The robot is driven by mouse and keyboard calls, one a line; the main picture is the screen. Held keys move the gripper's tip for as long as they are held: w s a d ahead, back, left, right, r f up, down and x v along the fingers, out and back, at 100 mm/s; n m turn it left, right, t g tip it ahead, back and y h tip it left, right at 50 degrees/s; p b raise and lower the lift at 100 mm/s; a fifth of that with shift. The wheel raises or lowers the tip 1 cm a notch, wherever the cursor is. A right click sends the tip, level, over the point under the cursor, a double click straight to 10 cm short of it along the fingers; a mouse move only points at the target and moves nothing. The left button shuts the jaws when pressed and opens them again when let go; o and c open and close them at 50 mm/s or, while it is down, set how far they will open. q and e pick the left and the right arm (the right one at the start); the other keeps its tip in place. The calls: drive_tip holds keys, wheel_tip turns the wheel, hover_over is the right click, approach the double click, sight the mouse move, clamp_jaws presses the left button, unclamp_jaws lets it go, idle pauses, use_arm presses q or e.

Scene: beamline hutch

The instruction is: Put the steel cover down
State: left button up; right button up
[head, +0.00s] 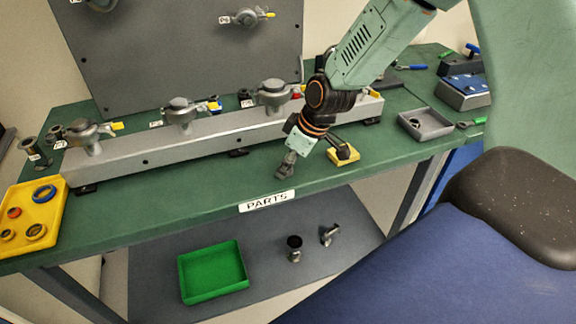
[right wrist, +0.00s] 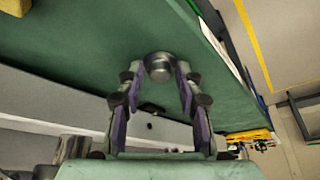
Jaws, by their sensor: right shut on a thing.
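The steel cover (right wrist: 159,67) is a small round grey metal piece between my right fingertips in the right wrist view. My right gripper (right wrist: 157,80) is shut on it, with one finger on each side. In the head view my right gripper (head: 285,168) points down at the green tabletop (head: 215,185), near its front edge above the PARTS label. There the cover is mostly hidden by the fingers. I cannot tell whether the cover touches the tabletop or hangs just above it. My left gripper is not in view.
A grey rail (head: 140,148) with several valve-like fittings runs behind the gripper. A yellow block (head: 345,157) with a dark part lies close to its right. A grey tray (head: 432,128) stands farther right, a yellow tray (head: 53,205) far left. The tabletop left of the gripper is clear.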

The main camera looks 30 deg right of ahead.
drive_tip(key=shift+w+a, duration=0.2)
drive_tip(key=shift+a, duration=0.05)
drive_tip(key=shift+a+f, duration=0.1)
drive_tip(key=o, duration=0.7)
drive_tip(key=shift+s, duration=0.2)
drive_tip(key=o, duration=0.3)
drive_tip(key=shift+s+d, duration=0.1)
drive_tip(key=shift+d, duration=0.15)
drive_tip(key=shift+o, duration=0.7)
drive_tip(key=shift+w+a, duration=0.2)
